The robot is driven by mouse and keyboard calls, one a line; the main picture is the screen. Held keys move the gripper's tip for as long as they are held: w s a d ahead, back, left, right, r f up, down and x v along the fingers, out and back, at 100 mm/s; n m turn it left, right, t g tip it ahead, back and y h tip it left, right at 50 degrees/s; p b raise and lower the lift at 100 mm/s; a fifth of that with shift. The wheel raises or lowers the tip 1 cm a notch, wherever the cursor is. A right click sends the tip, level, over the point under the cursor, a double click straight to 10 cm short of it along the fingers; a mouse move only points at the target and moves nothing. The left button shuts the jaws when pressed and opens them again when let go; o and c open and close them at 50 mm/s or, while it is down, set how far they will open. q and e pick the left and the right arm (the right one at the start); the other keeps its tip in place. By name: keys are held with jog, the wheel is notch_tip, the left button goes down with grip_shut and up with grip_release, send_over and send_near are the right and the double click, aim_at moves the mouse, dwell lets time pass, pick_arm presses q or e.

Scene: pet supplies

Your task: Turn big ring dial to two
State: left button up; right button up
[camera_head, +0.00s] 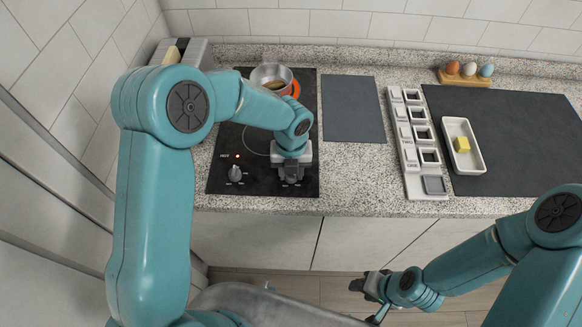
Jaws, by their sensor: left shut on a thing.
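A black cooktop (261,187) is set in the speckled counter. Two dials sit near its front edge. The dial's setting and markings cannot be read. A ring outline (247,142) shows on the glass, partly behind my arm. My right gripper (369,287) hangs in front of the counter, away from the cooktop; its jaw opening is unclear.
A metal pot (270,73) stands at the cooktop's back, with an orange-red patch (295,89) beside it. A grey board (352,108), a light rack of square compartments (410,164), a white dish (472,165) with a yellow block, and an egg holder (464,80) are to the right.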

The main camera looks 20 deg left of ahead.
pick_arm(q)
jog(key=shift+m, duration=0.6)
jog(key=o, duration=1)
jog(key=shift+o, duration=0.2)
jog(key=shift+r, duration=0.4)
notch_tip(320, 180, up, 16)
jog(key=b, duration=0.1)
jog(key=shift+f, duration=0.25)
jog(key=shift+s, duration=0.15)
